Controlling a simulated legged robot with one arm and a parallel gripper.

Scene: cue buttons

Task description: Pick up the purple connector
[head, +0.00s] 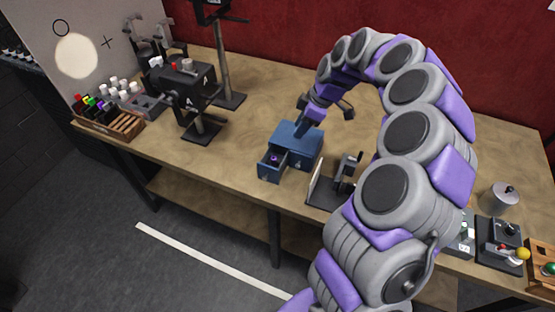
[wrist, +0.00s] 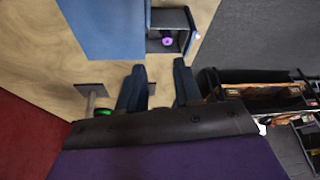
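A small purple round piece, which looks like the purple connector (head: 275,158), lies inside the open drawer (head: 266,172) of a blue cabinet (head: 298,136) on the workbench. In the wrist view the purple connector (wrist: 166,41) shows as a ring in the dark drawer, beyond my fingertips. My gripper (wrist: 159,75) has its two dark fingers apart with nothing held between them. In the head view my gripper (head: 302,126) is at the top of the cabinet, behind the drawer; whether it touches the cabinet is unclear.
A wooden rack (head: 118,127) with several coloured pieces stands at the bench's left end. A black stand-mounted device (head: 188,95) is left of the cabinet. A black bracket (head: 345,175) stands close to its right. Joystick boxes (head: 500,245) are at far right. Bare bench (head: 245,120) lies left of the cabinet.

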